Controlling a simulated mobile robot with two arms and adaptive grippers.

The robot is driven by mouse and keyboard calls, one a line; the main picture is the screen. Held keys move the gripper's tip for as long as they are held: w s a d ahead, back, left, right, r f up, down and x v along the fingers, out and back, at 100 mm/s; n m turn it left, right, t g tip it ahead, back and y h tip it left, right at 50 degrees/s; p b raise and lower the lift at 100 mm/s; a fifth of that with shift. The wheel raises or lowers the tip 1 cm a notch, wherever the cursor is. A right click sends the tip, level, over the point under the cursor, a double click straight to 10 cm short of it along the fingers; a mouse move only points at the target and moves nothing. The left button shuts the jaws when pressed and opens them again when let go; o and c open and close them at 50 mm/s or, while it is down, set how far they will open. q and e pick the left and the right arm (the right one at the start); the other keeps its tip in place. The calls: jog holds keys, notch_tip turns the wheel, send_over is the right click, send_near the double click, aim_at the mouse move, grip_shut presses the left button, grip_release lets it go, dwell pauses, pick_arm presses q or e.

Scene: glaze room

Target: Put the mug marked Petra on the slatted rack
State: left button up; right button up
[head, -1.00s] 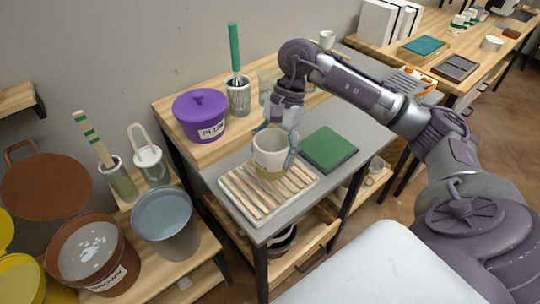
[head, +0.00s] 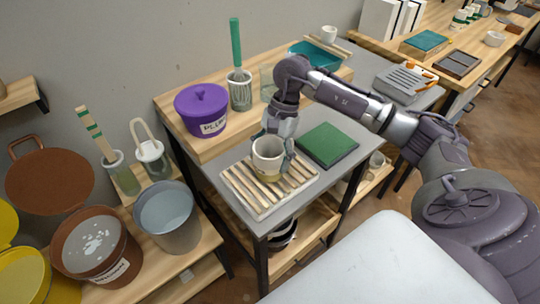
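A cream mug (head: 268,155) with a tan lower band is upright at the slatted rack (head: 240,185). Its base appears to be at the slats, but I cannot tell for sure whether it touches them. No name is readable on the mug from here. My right gripper (head: 284,146) is behind and to the right of the mug, with a finger against its right side, and looks shut on it. The far finger is hidden by the mug. The wooden rack lies on a grey tabletop, its front slats bare. My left gripper is out of view.
A green slab (head: 327,145) lies right of the rack. A purple lidded bucket (head: 201,110) and a jar with a green-handled tool (head: 239,88) stand on the wooden shelf behind. Glaze buckets stand lower left. The grey tabletop (head: 290,206) is clear in front.

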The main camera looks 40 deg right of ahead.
jog(key=shift+o, duration=1.2)
jog(key=shift+r, duration=0.1)
jog(key=shift+r+p, duration=0.2)
jog(key=shift+p, duration=0.1)
jog(key=shift+w+d+r+b, duration=0.1)
jog(key=shift+d+r+b, duration=0.15)
jog(key=shift+r+b, duration=0.05)
jog(key=b+v, duration=0.1)
jog(key=v, duration=1)
